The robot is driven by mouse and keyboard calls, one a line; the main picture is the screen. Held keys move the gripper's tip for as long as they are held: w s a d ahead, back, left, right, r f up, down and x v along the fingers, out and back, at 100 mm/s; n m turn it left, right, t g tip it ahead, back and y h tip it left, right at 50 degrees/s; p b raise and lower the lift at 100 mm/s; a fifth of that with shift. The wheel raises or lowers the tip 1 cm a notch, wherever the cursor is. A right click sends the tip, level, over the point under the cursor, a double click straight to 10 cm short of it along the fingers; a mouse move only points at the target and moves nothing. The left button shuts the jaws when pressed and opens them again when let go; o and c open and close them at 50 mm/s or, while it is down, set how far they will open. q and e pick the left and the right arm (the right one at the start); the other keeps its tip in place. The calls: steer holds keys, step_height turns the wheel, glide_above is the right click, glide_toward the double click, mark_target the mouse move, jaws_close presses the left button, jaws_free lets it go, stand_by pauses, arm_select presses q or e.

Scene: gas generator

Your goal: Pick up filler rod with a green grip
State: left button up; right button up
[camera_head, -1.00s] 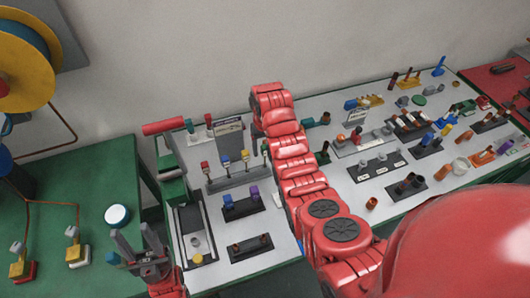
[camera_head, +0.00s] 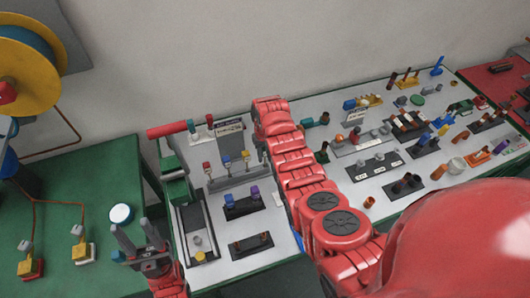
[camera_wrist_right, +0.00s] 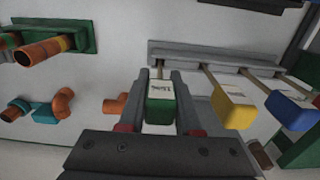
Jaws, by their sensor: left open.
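The filler rod with a green grip (camera_wrist_right: 160,104) shows in the right wrist view, on a thin rod in a grey holder. My right gripper (camera_wrist_right: 160,85) has one finger on each side of this grip. I cannot tell whether the fingers touch it. In the head view my right arm hides the right gripper and most of that end of the grey rod holder (camera_head: 236,178). My left gripper (camera_head: 133,229) is open and empty near the green table's right edge, left of the grey board.
Rods with a yellow grip (camera_wrist_right: 232,107) and a blue grip (camera_wrist_right: 291,110) hang close beside the green one. Orange pipe pieces (camera_wrist_right: 42,50) lie to the left. Several small parts crowd the right board (camera_head: 350,185). A round white-topped item (camera_head: 121,214) stands by my left gripper.

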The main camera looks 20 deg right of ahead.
jaws_close()
steer(key=shift+w+r, duration=0.1)
steer(key=shift+r, duration=0.05)
